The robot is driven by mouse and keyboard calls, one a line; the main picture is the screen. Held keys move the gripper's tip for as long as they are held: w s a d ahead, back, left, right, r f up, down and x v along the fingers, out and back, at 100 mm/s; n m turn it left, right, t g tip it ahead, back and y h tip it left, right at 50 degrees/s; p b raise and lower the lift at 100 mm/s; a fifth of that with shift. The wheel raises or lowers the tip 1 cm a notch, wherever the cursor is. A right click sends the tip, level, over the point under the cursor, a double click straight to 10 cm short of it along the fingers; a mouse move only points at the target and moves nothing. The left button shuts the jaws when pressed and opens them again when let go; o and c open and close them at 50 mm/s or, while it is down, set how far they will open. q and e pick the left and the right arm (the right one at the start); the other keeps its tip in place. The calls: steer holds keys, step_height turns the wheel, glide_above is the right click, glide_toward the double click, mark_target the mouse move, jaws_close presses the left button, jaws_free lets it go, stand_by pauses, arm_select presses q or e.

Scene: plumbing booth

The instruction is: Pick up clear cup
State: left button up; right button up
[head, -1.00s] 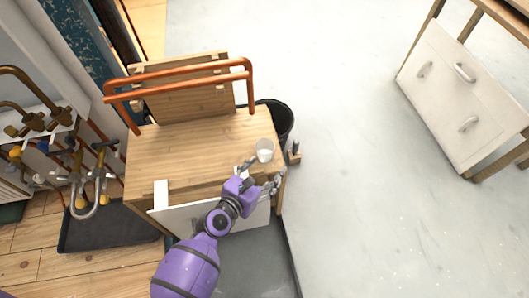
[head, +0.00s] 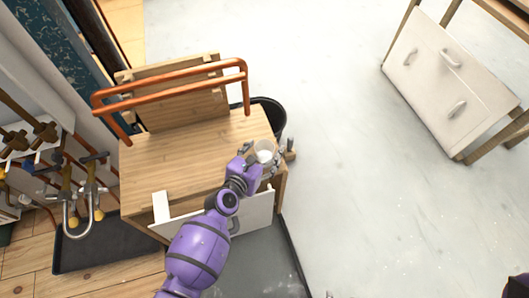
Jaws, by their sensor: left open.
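The clear cup (head: 264,147) stands upright near the right front corner of the wooden workbench top. My left gripper (head: 263,158) reaches in from below in the head view. It is open, with one finger on the left side of the cup and the other on its right side. I cannot tell whether the fingers touch the cup. The lower part of the cup is partly hidden by the gripper. My right gripper is not in view.
A bent copper pipe (head: 170,98) rises along the back of the workbench (head: 170,165). A black bin (head: 272,112) stands behind its right side. Brass valves and pipes (head: 80,190) are at the left. A white cabinet (head: 445,85) stands far right, with clear floor between.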

arm_select(q)
steer(key=shift+w+d+f, duration=0.2)
steer(key=shift+w+f, duration=0.15)
steer(key=shift+w, duration=0.2)
steer(key=c, duration=1.1)
steer(key=shift+r, duration=0.15)
steer(key=shift+c, duration=0.2)
